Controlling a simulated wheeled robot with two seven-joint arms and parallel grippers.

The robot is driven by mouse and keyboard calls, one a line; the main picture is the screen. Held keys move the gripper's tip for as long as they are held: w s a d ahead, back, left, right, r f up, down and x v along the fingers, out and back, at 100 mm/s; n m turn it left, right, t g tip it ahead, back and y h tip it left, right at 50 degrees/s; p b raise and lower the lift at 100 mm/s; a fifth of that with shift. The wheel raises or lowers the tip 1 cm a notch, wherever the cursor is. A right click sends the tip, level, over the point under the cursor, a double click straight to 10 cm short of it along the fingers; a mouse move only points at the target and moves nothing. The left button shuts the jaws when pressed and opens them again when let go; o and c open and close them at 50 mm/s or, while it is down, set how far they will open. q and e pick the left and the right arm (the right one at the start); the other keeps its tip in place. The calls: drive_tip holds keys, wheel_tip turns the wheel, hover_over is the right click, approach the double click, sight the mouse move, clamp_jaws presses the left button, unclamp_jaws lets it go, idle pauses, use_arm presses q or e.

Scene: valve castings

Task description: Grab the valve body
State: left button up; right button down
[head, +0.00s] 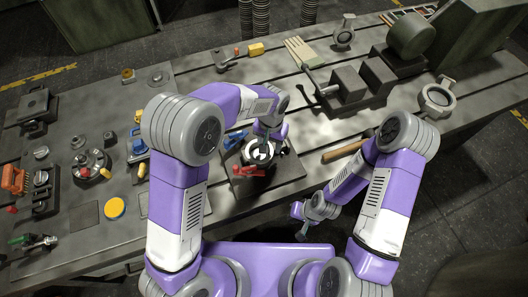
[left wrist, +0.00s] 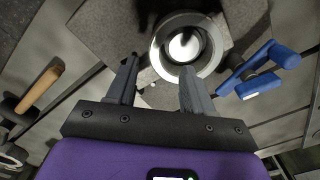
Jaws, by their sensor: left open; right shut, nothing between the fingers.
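A round, ring-shaped metal valve body (head: 258,153) sits on a dark square plate (head: 285,178) near the front middle of the bench. Its bright ring and dark bore also show in the left wrist view (left wrist: 207,62). My left gripper (head: 265,138) is above it, partly hidden by my own wrist in the head view. In the left wrist view, its fingers (left wrist: 158,68) are apart and empty. The right fingertip overlaps the ring's near edge in the picture; I cannot tell whether they touch. My right gripper (head: 301,228) is shut and empty, low near the bench's front edge.
Blue-handled (left wrist: 262,72) and red-handled (head: 248,171) clamps flank the ring. A wooden handle (head: 345,150) lies to the right. Ring castings (head: 437,96) (head: 344,32) and a vise (head: 347,85) stand farther right. Several fixtures and tools cover the left side.

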sight(271, 151)
use_arm(q)
wheel_tip(271, 151, down, 5)
drive_tip(key=shift+d+r+b, duration=0.15)
drive_tip(key=shift+r+b, duration=0.05)
drive_tip(key=shift+b, duration=0.6)
drive_tip(key=shift+r, duration=0.1)
clamp_jaws()
idle(0.5)
drive_tip(key=shift+w+r, duration=0.15)
drive_tip(key=shift+r, duration=0.05)
